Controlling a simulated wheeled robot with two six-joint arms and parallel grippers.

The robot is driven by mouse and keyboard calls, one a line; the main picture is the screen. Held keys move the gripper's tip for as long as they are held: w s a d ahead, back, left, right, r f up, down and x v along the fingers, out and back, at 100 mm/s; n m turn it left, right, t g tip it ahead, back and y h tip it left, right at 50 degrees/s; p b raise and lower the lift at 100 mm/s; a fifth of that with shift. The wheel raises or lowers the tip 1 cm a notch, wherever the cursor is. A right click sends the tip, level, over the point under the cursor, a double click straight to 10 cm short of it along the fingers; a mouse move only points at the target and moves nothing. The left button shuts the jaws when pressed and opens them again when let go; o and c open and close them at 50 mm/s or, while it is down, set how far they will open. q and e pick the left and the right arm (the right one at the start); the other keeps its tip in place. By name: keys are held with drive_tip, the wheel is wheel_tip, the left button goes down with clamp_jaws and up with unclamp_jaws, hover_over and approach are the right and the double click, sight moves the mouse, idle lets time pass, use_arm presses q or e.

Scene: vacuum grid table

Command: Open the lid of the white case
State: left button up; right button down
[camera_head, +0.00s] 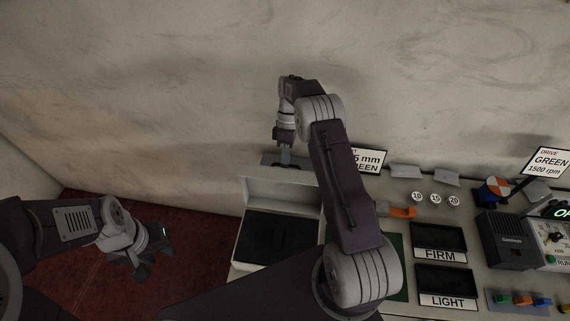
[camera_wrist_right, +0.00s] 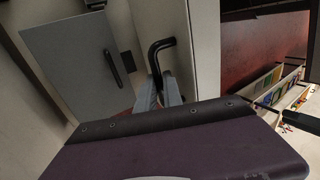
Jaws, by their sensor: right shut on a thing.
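The white case (camera_head: 238,245) stands at the left end of the table, with a dark interior. Its lid (camera_head: 275,192) is raised and stands up at the back of the case. My right gripper (camera_head: 285,160) is at the lid's top edge. In the right wrist view my right gripper (camera_wrist_right: 167,90) is shut on a black bent handle (camera_wrist_right: 158,50) on a pale panel that looks like the lid. My right arm hides the right part of the case and lid. My left gripper (camera_head: 153,264) is open and empty, left of the case and apart from it.
Right of the case are a green mat (camera_head: 398,265), black trays marked FIRM (camera_head: 440,236) and LIGHT (camera_head: 446,279), an orange item (camera_head: 402,212), round number markers and a dark machine (camera_head: 508,240). A wall (camera_head: 180,100) rises behind the table. Red floor shows at left.

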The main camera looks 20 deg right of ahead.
drive_tip(key=shift+a+r, duration=0.1)
drive_tip(key=c, duration=1.5)
unclamp_jaws()
drive_tip(key=p+v, duration=0.3)
drive_tip(key=v, duration=0.4)
drive_tip(key=shift+w+r+p, duration=0.1)
drive_tip(key=shift+r+p, duration=0.15)
drive_tip(key=shift+p, duration=0.05)
drive_tip(key=shift+f, duration=0.1)
